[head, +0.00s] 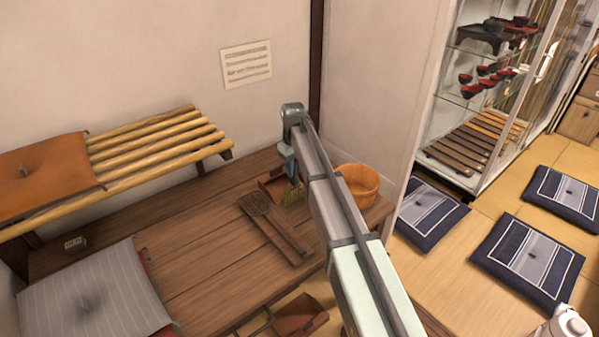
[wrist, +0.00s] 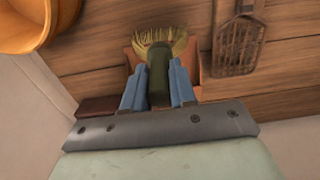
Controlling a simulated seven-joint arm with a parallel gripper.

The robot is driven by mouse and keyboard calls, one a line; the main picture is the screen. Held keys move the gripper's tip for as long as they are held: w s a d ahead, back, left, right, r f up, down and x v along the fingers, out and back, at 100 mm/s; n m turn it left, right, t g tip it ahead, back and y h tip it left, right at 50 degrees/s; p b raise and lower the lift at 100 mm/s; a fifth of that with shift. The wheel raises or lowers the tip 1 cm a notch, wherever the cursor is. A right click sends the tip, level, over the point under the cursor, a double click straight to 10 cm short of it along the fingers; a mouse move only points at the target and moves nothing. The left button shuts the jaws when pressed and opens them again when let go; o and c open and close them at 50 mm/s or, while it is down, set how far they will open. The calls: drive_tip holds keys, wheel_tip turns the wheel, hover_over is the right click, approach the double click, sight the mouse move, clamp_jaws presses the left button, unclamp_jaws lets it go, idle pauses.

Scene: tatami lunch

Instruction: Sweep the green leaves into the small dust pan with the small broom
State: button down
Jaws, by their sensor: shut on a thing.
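My gripper (wrist: 157,85) is shut on the dark green handle of the small broom (wrist: 158,75), between its two blue fingers. The broom's yellow straw bristles point away from the wrist, and they show in the head view (head: 293,192) just above the wooden bench. A reddish-brown dust pan (head: 270,187) is beside and partly behind the broom; its orange-brown surface shows around the bristles in the wrist view (wrist: 194,58). Whether the bristles touch it I cannot tell. I make out no green leaves in either view.
A round wooden tub (head: 360,184) stands right of the broom and a woven paddle (head: 262,216) lies left of it. A larger brown pan (head: 302,316) is at the lower edge. A slatted shelf (head: 160,145) overhangs the bench's left part. The bench's middle left (head: 200,255) is clear.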

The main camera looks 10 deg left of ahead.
drive_tip(key=w+a, duration=0.4)
wheel_tip(320, 180, up, 7)
drive_tip(key=s+d, duration=0.2)
drive_tip(key=shift+d, duration=0.15)
idle(0.4)
drive_tip(key=shift+s, duration=0.1)
idle(0.5)
